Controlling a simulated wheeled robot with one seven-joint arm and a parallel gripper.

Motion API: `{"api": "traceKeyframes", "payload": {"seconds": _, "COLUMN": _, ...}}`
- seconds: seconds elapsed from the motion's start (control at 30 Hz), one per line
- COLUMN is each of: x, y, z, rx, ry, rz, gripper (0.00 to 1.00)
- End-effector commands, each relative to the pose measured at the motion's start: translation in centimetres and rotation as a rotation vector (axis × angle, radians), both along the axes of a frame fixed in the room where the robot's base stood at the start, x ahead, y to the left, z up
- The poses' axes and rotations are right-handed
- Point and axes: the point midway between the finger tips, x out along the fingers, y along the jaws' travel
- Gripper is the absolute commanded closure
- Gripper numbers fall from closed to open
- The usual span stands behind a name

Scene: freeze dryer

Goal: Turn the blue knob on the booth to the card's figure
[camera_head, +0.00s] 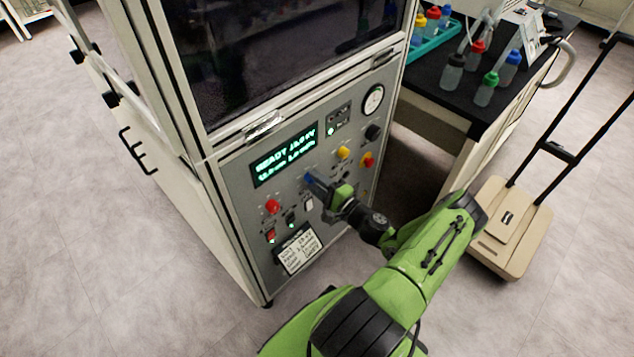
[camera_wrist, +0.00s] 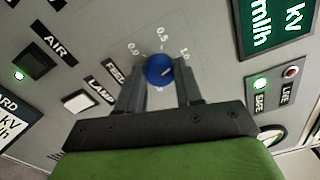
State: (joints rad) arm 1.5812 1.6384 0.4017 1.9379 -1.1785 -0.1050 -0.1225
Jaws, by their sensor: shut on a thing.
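The blue knob (camera_wrist: 160,69) sits on the grey panel of the booth (camera_head: 235,185), with a scale marked 0.0, 0.5 and 1.0 around it in the wrist view. My gripper (camera_wrist: 160,88) is shut on the blue knob, one finger on each side. In the head view my gripper (camera_head: 314,181) reaches the panel below the green display (camera_head: 284,153), which reads READY and figures too blurred to be sure of. The white card (camera_head: 299,250) is at the panel's lower left; its figures are too small to read. Only the edge of a card (camera_wrist: 14,124) shows in the wrist view.
A gauge (camera_head: 373,99) is at upper right. A black bench (camera_head: 455,104) with bottles and a beige cart (camera_head: 512,237) stand to the right.

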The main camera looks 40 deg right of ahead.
Motion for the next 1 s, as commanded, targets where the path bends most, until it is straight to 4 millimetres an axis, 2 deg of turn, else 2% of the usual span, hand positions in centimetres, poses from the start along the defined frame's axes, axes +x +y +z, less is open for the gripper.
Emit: {"api": "traceKeyframes", "payload": {"seconds": 1.0, "x": -0.08, "y": -0.11, "z": -0.06, "rx": 0.96, "ry": 0.031, "rz": -0.003, "gripper": 0.95}}
